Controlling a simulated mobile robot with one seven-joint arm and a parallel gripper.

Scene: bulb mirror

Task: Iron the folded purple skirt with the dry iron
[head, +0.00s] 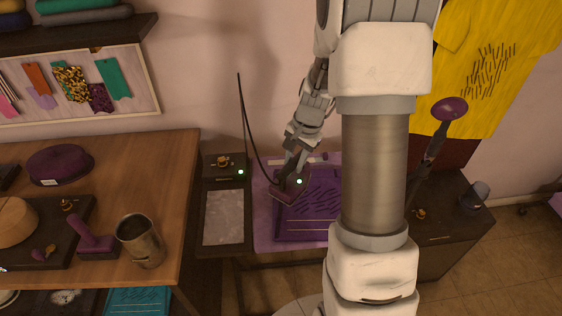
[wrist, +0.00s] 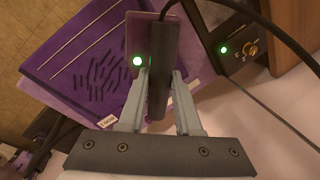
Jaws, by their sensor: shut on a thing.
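My gripper (head: 290,174) is shut on the dark handle (wrist: 158,75) of the dry iron. The iron (head: 291,188) is purple with a lit green light, and its body (wrist: 143,28) shows beyond the fingers in the wrist view. The folded purple skirt (head: 308,208) lies flat on the lilac-covered board, with dark crease-like strokes on it; it also shows in the wrist view (wrist: 95,48). The iron is over the skirt's left edge in the head view. I cannot tell whether its sole touches the cloth.
A dark stand with a grey plate (head: 223,215) and a lit control box (head: 222,165) is left of the board. The iron's black cord (head: 246,125) rises there. A wooden table (head: 155,175) with a metal mug (head: 140,240) is further left. A dark cabinet (head: 455,215) is right.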

